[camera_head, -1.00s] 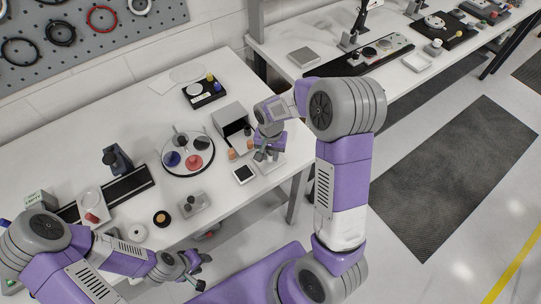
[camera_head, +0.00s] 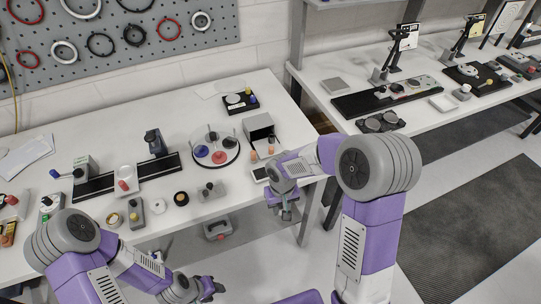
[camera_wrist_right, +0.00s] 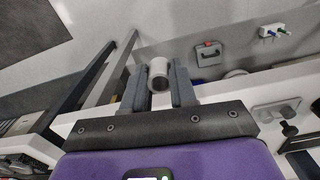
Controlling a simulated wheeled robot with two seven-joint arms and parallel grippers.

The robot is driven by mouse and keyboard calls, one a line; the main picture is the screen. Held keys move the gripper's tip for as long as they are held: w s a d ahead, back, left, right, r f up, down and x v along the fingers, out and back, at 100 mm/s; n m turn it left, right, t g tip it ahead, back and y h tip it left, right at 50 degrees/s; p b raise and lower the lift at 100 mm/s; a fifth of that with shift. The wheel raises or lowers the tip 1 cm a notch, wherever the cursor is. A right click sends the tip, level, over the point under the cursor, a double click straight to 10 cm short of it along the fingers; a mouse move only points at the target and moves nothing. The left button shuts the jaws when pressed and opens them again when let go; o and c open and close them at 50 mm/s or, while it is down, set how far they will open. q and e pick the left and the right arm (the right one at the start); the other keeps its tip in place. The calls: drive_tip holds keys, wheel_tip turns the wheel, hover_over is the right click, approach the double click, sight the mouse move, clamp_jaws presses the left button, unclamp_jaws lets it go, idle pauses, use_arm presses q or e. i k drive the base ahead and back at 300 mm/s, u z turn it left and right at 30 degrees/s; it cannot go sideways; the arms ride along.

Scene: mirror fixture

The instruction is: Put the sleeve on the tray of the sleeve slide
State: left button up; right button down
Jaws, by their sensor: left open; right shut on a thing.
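My right gripper (camera_head: 287,213) is shut on the sleeve, beyond the front right edge of the near table. In the right wrist view the sleeve (camera_wrist_right: 158,74) is a short pale hollow cylinder between the two dark fingers (camera_wrist_right: 160,88). In the head view I cannot make the sleeve out. A black rail (camera_head: 95,187) with a pale carriage (camera_head: 125,174) and red knob lies on the table; I cannot tell for certain whether this is the sleeve slide and its tray. My left gripper (camera_head: 211,288) is open and empty, low in front of the table.
A round plate (camera_head: 231,158) with coloured pieces, a grey open-fronted box (camera_head: 258,127) with two orange knobs beside it, and a grey block (camera_head: 211,191) stand on the near table. A toolbox (camera_head: 217,229) sits below it. A second table (camera_head: 345,70) stands at the back right.

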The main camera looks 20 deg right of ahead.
sight(260, 145)
drive_tip(key=u, duration=2.85)
drive_tip(key=k, duration=1.35)
drive_tip(key=z, duration=1.7)
drive_tip(key=i, duration=1)
drive_tip(key=u, duration=0.05)
